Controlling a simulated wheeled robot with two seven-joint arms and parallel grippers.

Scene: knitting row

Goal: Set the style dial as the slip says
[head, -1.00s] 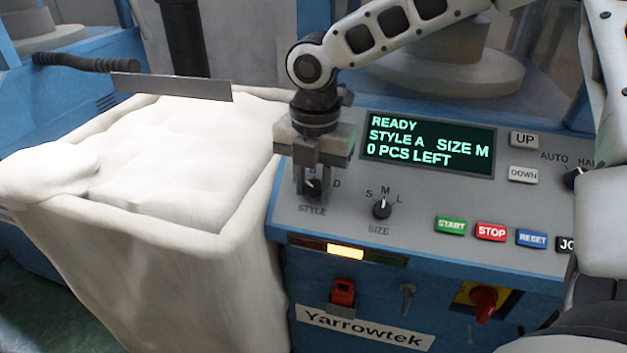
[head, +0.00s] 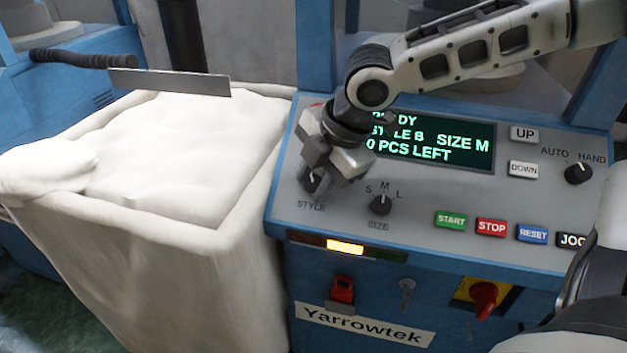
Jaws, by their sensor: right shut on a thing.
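The style dial (head: 310,184) is a small black knob at the left of the sloped grey control panel (head: 440,190), partly hidden by my gripper. My right gripper (head: 318,172) is tilted over it and shut on it. The display (head: 455,148) is partly covered by my gripper and arm; it shows style B, size M and 0 PCS LEFT. The slip is not identifiable in this view. My left gripper is not in view.
The size dial (head: 381,204) sits close to the right, pointing near M. START (head: 451,219), STOP (head: 491,227) and RESET (head: 532,235) buttons line the front. A white cloth-lined bin (head: 190,150) stands left. A red-handled switch (head: 484,297) is below.

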